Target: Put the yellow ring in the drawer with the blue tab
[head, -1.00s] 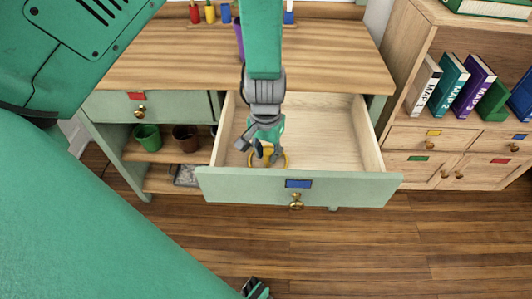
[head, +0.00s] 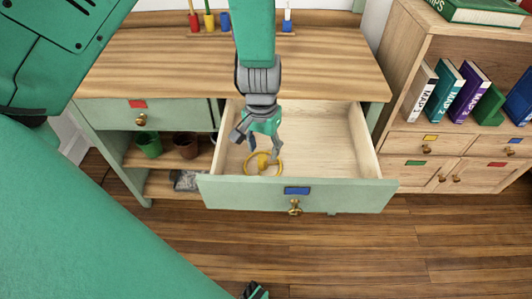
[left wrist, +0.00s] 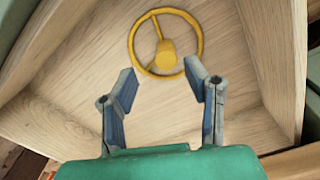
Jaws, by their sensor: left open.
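The yellow ring (head: 278,163), wheel-like with a hub and spokes, lies flat on the floor of the open drawer, towards its front left. The drawer (head: 340,196) has a pale green front with a blue tab (head: 297,190) above a brass knob. My left gripper (head: 257,146) is open and empty above the drawer floor, close to the ring but apart from it. In the left wrist view the ring (left wrist: 200,40) lies whole beyond the two spread fingertips (left wrist: 162,74).
A shut drawer with a red tab (head: 137,104) is to the left, over shelves with a green pot (head: 149,145) and a brown pot (head: 185,145). The wooden desk top (head: 320,70) is mostly clear. A bookcase (head: 402,140) stands at the right.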

